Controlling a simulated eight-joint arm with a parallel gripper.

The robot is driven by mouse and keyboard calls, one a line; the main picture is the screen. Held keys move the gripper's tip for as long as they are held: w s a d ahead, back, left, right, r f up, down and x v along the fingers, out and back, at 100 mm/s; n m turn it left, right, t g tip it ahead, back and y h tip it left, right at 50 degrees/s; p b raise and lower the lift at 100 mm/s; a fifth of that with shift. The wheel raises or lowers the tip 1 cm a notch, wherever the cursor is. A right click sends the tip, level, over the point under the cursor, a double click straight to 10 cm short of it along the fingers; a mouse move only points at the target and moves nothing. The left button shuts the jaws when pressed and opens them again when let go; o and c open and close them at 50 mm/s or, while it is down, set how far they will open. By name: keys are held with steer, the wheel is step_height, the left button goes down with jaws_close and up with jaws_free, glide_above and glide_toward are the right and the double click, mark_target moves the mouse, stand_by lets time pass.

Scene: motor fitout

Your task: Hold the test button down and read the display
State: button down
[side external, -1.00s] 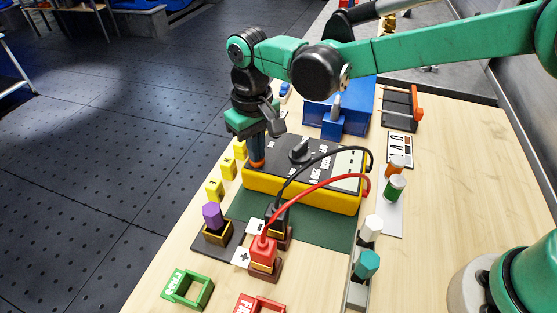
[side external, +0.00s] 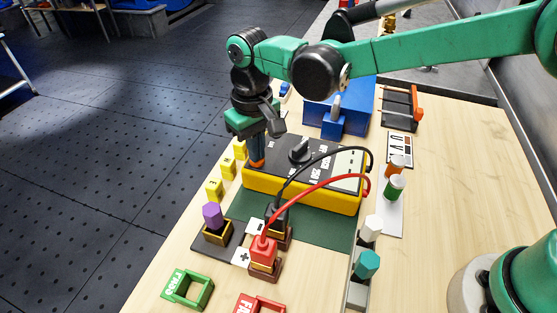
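The yellow and black tester (side external: 300,195) lies on the table with a dark knob (side external: 299,150) on its top. Its pale display panel (side external: 348,168) is at the right end; I cannot make out a reading. My gripper (side external: 257,158) points down at the tester's left end, its tip on or just above an orange part (side external: 257,164) there. The test button is not clearly seen, and may be under the fingertips. The fingers look close together, but I cannot tell whether they are shut. Black and red leads run from the tester to a black plug (side external: 275,216) and a red plug (side external: 263,250).
Several yellow blocks (side external: 214,189) stand left of the tester. A purple-topped peg (side external: 212,215) and a green frame (side external: 187,290) are in front. A blue box (side external: 345,105) stands behind. Coloured pegs, including a teal one (side external: 367,264), stand at the right.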

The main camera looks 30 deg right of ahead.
steer(key=shift+r, duration=0.1)
stand_by(0.3)
steer(key=shift+r, duration=3.4)
steer(key=shift+d+r, duration=0.15)
steer(key=shift+d, duration=0.1)
steer(key=s+d+r+m+t, duration=0.1)
steer(key=s+d+r+t, duration=0.1)
steer(key=d, duration=0.4)
steer(key=s+d+r+m+t, duration=0.1)
steer(key=s+d+r, duration=0.1)
steer(key=d, duration=0.3)
steer(key=s+d+f+m+t, duration=0.1)
steer(key=s+d+f+t, duration=0.3)
steer(key=s+d, duration=0.3)
steer(key=shift+d, duration=0.6)
